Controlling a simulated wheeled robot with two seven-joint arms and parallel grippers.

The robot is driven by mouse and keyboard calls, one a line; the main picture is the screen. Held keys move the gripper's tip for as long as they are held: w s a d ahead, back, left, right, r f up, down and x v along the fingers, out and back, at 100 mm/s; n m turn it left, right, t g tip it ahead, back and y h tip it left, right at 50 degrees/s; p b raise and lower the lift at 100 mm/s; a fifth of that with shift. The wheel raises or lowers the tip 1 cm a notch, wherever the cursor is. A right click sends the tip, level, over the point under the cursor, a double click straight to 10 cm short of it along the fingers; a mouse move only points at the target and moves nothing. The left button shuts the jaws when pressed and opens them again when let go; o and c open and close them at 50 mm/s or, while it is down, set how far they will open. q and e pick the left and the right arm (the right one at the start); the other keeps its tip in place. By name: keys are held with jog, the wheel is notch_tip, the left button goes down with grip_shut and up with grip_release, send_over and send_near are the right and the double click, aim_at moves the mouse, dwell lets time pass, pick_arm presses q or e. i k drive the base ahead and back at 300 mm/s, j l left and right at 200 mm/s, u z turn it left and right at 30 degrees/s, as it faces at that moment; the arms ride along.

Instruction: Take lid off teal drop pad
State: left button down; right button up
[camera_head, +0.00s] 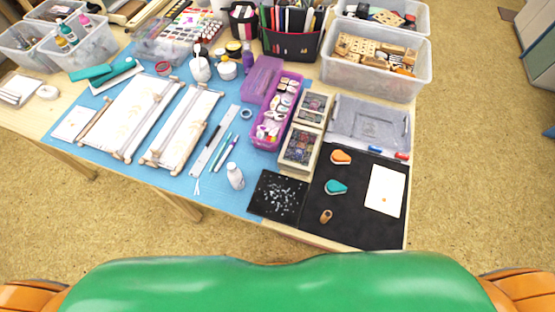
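The teal drop-shaped ink pad (336,187) lies on the black mat (364,230) at the right end of the table. Its top is a plain teal surface; I cannot tell the lid from the base at this size. An orange drop pad (341,157) lies just behind it, and a small brown wooden stamp (326,216) is in front of it. Neither of my grippers is in view.
A white card (386,190) lies right of the teal pad. Wooden boxes (301,147) and a black square with white bits (277,196) are on its left. A grey tray (368,125) stands behind. The mat around the pad has free room.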

aim_at(333, 186)
jog(key=z, duration=0.9)
jog(key=k+z, duration=0.9)
jog(key=i+l, duration=0.05)
